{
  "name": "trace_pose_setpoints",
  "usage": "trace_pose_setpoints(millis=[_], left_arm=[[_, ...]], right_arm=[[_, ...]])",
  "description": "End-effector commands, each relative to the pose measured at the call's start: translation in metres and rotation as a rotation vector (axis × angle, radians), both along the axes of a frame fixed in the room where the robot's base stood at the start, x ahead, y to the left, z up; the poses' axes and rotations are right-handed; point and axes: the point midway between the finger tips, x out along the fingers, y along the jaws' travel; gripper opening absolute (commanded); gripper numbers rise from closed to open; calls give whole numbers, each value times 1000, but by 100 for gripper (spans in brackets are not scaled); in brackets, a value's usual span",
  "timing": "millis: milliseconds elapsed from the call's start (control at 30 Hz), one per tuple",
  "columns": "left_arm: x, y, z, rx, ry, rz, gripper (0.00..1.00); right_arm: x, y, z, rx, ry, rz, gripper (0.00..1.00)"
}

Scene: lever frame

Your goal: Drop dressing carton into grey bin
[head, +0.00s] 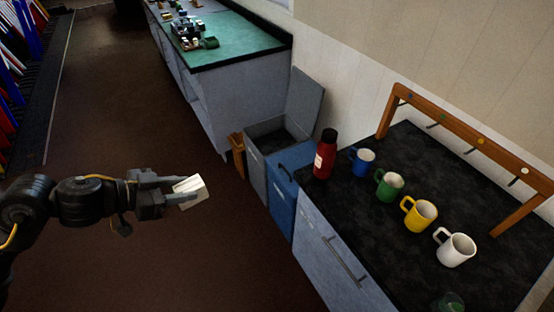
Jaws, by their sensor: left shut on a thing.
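My left gripper (172,192) reaches in from the left and is shut on the dressing carton (191,191), a small white box held tilted above the brown floor. The grey bin (254,170) stands against the wall to the right of the gripper, beyond a gap of floor. Its grey lid (305,99) is raised, and its top is open with a dark inside. The carton is apart from the bin. My right gripper is not in view.
A blue bin (283,192) stands beside the grey one. The near dark counter (395,238) holds a red bottle (325,158), several mugs and a wooden hook rack (470,152). A green-topped bench (234,47) stands behind. The floor (120,120) is clear.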

Motion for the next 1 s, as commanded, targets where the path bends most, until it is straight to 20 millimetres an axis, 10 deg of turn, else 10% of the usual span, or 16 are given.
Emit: trace_pose_setpoints(millis=[267, 633, 1000], left_arm=[[0, -1, -4, 0, 0, 6, 16], [-12, -6, -129, -5, 11, 343, 16], [-19, 3, -152, 2, -1, 455, 16]], right_arm=[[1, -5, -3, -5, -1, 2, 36], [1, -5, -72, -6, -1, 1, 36], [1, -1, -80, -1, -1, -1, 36]])
